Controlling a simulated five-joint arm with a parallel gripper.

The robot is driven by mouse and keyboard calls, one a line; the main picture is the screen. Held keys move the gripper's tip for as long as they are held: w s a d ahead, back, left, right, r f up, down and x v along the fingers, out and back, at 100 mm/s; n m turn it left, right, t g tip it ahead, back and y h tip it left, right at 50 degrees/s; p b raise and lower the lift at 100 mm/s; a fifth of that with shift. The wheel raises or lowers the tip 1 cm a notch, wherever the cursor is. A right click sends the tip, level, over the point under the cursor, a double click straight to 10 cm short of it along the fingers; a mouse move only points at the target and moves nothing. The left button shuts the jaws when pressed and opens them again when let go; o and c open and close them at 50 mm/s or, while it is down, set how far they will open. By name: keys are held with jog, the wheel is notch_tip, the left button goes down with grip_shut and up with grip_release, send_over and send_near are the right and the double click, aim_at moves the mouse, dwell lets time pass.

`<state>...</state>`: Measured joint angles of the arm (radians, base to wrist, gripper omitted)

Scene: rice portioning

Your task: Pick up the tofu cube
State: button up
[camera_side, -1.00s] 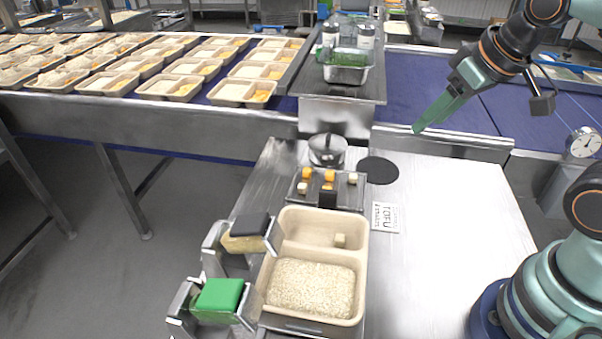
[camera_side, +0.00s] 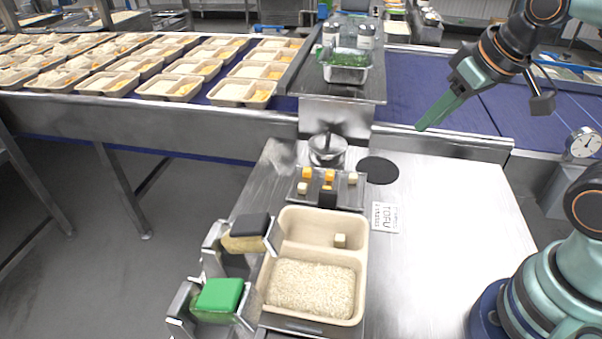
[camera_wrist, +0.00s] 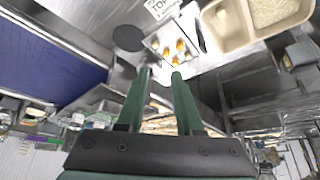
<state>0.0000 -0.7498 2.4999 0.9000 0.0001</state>
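A pale tofu-like cube (camera_side: 352,178) sits at the right back of a small metal tray (camera_side: 342,203), and another pale cube (camera_side: 303,188) is at its left. Orange cubes (camera_side: 329,175) lie between them. One more pale cube (camera_side: 340,240) sits in the upper compartment of the beige container (camera_side: 362,255). My gripper (camera_side: 418,129) is raised to the right of and behind the small tray, clear of all cubes. In the wrist view, its two green fingers (camera_wrist: 160,74) are apart with nothing between them. The small tray (camera_wrist: 158,34) shows beyond the fingertips.
A TOFU label (camera_side: 386,217) lies right of the beige container. A black disc (camera_side: 378,170) and a metal pot (camera_side: 328,150) are near the small tray. Dispensers with green (camera_side: 218,296) and black (camera_side: 250,224) tops stand left.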

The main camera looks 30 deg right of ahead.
jog(key=m+g, duration=0.6)
jog(key=m, duration=0.3)
send_over(354, 175)
notch_tip(354, 175, down, 12)
jog(key=f, duration=0.1)
notch_tip(354, 175, down, 11)
jog(key=shift+f, duration=0.1)
grip_shut()
